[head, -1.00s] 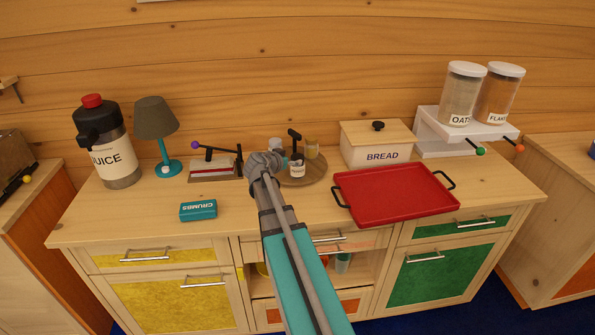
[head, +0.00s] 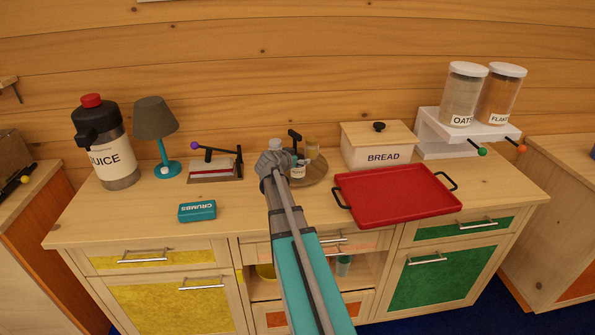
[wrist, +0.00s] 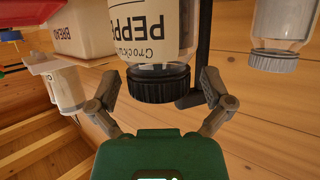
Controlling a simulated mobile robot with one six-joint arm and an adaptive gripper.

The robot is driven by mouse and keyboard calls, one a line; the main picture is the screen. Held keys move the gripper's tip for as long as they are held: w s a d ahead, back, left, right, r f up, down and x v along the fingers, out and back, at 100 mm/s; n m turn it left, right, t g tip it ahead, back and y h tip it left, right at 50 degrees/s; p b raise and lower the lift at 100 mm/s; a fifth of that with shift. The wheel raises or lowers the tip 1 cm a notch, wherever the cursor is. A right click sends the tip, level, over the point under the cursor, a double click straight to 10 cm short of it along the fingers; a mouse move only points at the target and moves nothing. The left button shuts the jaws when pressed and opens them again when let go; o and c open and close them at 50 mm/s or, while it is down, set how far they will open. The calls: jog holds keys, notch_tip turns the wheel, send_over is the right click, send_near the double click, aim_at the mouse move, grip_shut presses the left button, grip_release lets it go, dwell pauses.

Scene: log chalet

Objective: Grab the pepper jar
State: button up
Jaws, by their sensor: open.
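The pepper jar (head: 298,172) is a small jar with a cream label and a dark lid. It stands on a round wooden turntable (head: 316,179) near the back of the counter. In the wrist view the jar (wrist: 160,28) appears upside down, its label partly cut off and its black ribbed lid toward my gripper. My gripper (wrist: 163,90) is open, with one finger on each side of the lid. I see no clear contact. In the head view my gripper (head: 297,160) is at the jar and covers part of it.
A dark post stands close behind the pepper jar. Other jars share the turntable; one with a grey lid (wrist: 275,58) shows in the wrist view. The bread box (head: 376,150) and red tray (head: 397,196) are to the right. A crumbs box (head: 197,211) lies to the left.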

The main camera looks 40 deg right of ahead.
jog(key=shift+w+d+f, duration=0.15)
jog(key=shift+d+f, duration=0.05)
jog(key=shift+d, duration=0.3)
jog(key=c, duration=1.3)
jog(key=shift+r, duration=0.15)
jog(key=shift+r+p, duration=0.9)
jog(key=shift+p, duration=0.1)
jog(key=shift+s+a+r+p, duration=0.95)
jog(key=shift+a+r+p, duration=0.9)
jog(key=shift+a, duration=0.3)
jog(key=shift+s+a+r+p, duration=1)
jog(key=shift+a+r+p, duration=0.8)
jog(key=shift+a, duration=0.3)
jog(key=shift+s+a+r+p, duration=0.95)
jog(key=shift+a+r+p, duration=0.9)
jog(key=shift+a, duration=0.3)
